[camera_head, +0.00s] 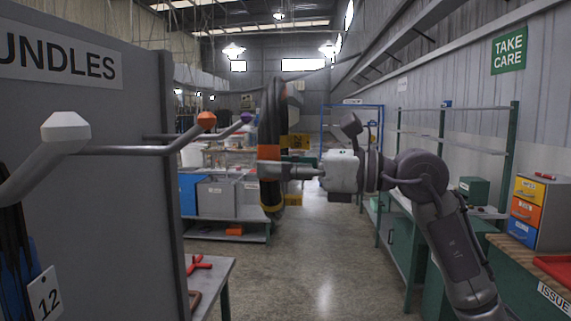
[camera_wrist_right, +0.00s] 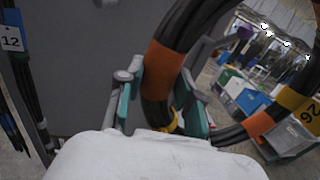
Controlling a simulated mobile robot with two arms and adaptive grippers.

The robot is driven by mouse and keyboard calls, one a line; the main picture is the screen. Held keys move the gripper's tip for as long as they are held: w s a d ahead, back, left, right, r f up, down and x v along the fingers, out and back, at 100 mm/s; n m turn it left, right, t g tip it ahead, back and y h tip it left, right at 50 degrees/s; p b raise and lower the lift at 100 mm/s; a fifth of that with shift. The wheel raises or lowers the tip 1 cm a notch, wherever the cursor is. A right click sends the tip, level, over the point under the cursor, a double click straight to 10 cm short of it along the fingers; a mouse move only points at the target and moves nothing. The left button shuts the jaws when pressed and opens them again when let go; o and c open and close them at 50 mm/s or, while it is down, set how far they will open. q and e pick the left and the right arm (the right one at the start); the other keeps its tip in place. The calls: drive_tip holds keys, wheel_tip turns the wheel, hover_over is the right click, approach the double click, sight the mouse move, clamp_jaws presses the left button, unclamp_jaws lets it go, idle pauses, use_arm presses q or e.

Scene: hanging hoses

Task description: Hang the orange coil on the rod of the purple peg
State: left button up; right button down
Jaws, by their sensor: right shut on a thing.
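The orange coil (camera_head: 269,130) is a black hose loop with orange bands and a yellow tag. It hangs upright, seen nearly edge-on in the head view. My right gripper (camera_head: 270,170) is shut on its banded side, and the coil (camera_wrist_right: 163,68) also fills the middle of the right wrist view between the fingers. I cannot tell whether coil and tip touch. My left gripper is out of view.
A grey panel (camera_head: 95,190) stands at the left with a white-tipped peg (camera_head: 65,127) and an orange-tipped peg (camera_head: 206,120), both nearer than the purple one. Dark hoses with tag 12 (camera_head: 44,293) hang at lower left. A table (camera_head: 215,275) stands below; the floor aisle beyond is clear.

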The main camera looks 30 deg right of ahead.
drive_tip(key=w+a+f+p, duration=0.1)
drive_tip(key=w+a+f, duration=0.1)
drive_tip(key=w+a, duration=0.2)
drive_tip(key=w+a+f+p, duration=0.1)
drive_tip(key=w+a+f, duration=0.2)
drive_tip(key=a, duration=0.5)
drive_tip(key=shift+w+a, duration=0.4)
drive_tip(key=shift+w, duration=0.35)
idle(1.0)
